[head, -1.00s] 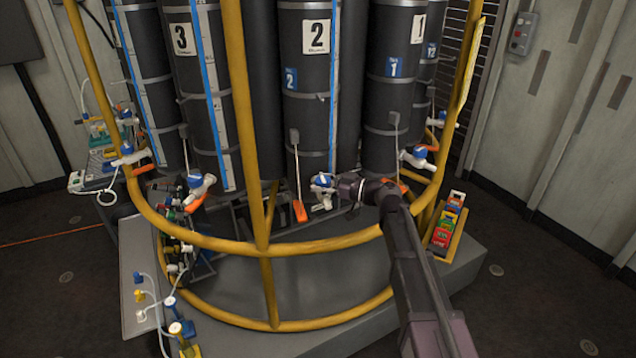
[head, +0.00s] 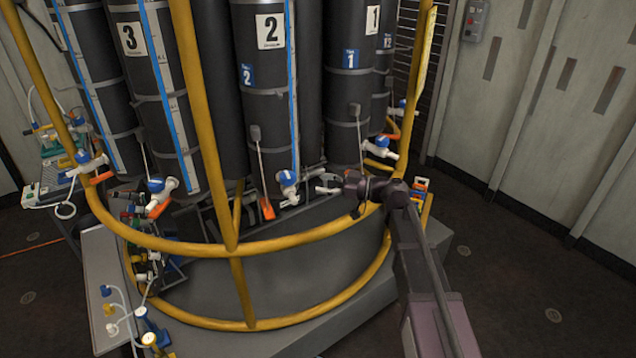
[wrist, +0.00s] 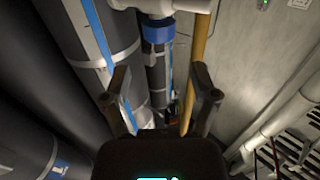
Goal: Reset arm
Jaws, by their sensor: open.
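My gripper (head: 324,182) is open and empty at the end of my arm, inside the yellow rail. It is just right of the blue-and-white valve (head: 288,182) below column 2 (head: 264,115), with a small gap between them. In the wrist view my gripper's two dark fingers (wrist: 160,112) are spread apart, with nothing between them but background. A blue-collared white fitting (wrist: 158,32) shows beyond them at the top.
The yellow rail (head: 290,238) curves in front of the columns and under my arm. More valves stand at left (head: 160,190) and right (head: 380,148). A small rack of coloured boxes (head: 421,187) sits behind my arm. Open floor (head: 530,270) lies at right.

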